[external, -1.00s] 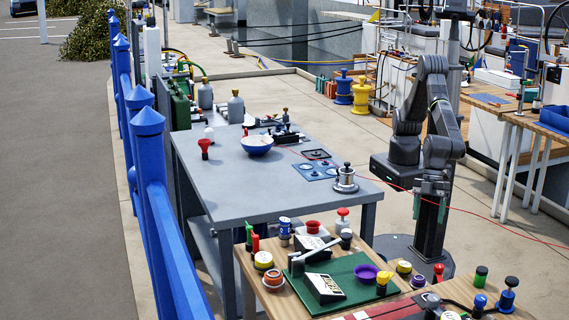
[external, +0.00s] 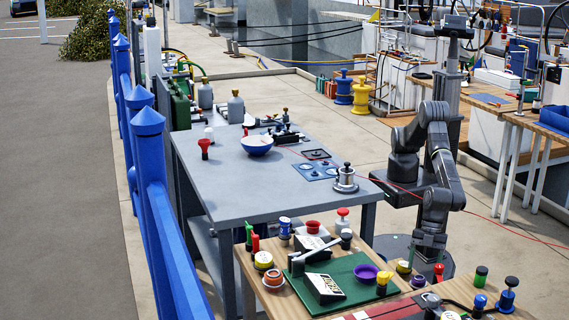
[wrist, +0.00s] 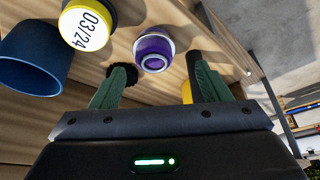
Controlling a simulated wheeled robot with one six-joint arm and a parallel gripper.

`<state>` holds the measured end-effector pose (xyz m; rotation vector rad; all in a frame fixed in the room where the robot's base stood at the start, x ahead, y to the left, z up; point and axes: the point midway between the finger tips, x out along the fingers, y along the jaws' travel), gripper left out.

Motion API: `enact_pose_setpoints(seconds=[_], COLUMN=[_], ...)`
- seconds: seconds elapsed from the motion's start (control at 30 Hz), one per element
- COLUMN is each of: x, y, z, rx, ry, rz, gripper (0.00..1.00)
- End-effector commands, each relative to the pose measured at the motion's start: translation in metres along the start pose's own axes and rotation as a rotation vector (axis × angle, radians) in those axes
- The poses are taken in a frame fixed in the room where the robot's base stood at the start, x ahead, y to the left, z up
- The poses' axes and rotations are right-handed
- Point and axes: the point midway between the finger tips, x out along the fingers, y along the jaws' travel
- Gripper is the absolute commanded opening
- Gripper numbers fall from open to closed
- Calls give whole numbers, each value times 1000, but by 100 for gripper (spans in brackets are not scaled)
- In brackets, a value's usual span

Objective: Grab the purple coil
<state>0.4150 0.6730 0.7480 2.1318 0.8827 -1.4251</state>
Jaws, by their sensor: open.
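A small round purple coil with a pale ring on its face (wrist: 153,50) is in the upper middle of the wrist view, ahead of and between my fingertips. It appears to be the small purple item (external: 418,282) by the green mat in the external view. My gripper (wrist: 157,84) has its green fingers apart with nothing between them. In the external view my gripper (external: 427,256) hangs low at the wooden table's far right edge, behind the coil. A wider purple bowl-like piece (external: 365,272) lies on the green mat (external: 345,295).
A yellow round piece marked 03/24 (wrist: 88,25) and a blue cup-like piece (wrist: 35,58) are left of the coil. A dark knob (wrist: 122,74) is near the left finger. A red-topped piece (external: 438,271) stands close to my gripper. The wooden table is crowded.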

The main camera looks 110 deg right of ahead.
Motion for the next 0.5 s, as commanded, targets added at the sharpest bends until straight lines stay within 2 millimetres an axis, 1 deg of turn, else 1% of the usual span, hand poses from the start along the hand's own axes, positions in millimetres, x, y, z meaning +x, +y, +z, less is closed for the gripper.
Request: enact_pose_setpoints(seconds=[0.17, 0.4, 0.5], x=[11, 45, 54], y=[1, 8, 8], z=[0, 1, 1], rx=[1, 2, 2], ry=[-1, -1, 0], rz=[0, 1, 0], gripper=[70, 70, 70])
